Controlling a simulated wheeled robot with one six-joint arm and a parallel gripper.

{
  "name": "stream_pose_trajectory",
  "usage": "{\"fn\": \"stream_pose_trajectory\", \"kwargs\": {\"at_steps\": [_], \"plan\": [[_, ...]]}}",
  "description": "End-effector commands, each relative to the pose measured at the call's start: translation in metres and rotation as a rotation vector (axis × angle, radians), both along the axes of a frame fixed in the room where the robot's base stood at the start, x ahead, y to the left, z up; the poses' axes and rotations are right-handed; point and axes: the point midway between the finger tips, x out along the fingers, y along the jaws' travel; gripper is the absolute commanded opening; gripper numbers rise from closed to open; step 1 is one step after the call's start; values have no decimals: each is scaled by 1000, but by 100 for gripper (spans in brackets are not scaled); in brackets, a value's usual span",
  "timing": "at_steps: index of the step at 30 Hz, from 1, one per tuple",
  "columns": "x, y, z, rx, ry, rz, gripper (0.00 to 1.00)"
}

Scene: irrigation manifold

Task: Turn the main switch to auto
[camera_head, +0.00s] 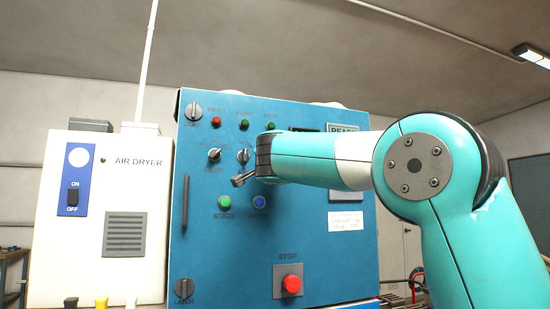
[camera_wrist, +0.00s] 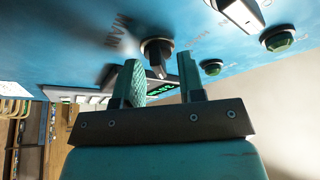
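The main switch is a dark rotary knob (camera_wrist: 157,50) on the blue panel in the wrist view, with lettering that seems to read MAIN beside it. My gripper (camera_wrist: 161,70) is open, and its two teal fingers stand apart with the knob just beyond and between their tips. I cannot tell whether either finger touches the knob. The setting of the switch is not readable.
The blue cabinet (camera_head: 330,255) also carries another knob (camera_head: 214,155), a green button (camera_head: 224,202), a blue button (camera_head: 259,201) and a red stop button (camera_head: 291,284). A white air dryer (camera_head: 135,260) stands to the left. A green-lit display (camera_wrist: 160,90) shows between my fingers.

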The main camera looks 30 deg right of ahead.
Motion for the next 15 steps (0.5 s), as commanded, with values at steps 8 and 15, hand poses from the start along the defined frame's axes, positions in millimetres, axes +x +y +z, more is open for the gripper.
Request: {"fn": "stream_pose_trajectory", "kwargs": {"at_steps": [8,15], "plan": [[-31,21,-15,0,-1,5,36],[-82,54,-32,0,-3,7,36]]}}
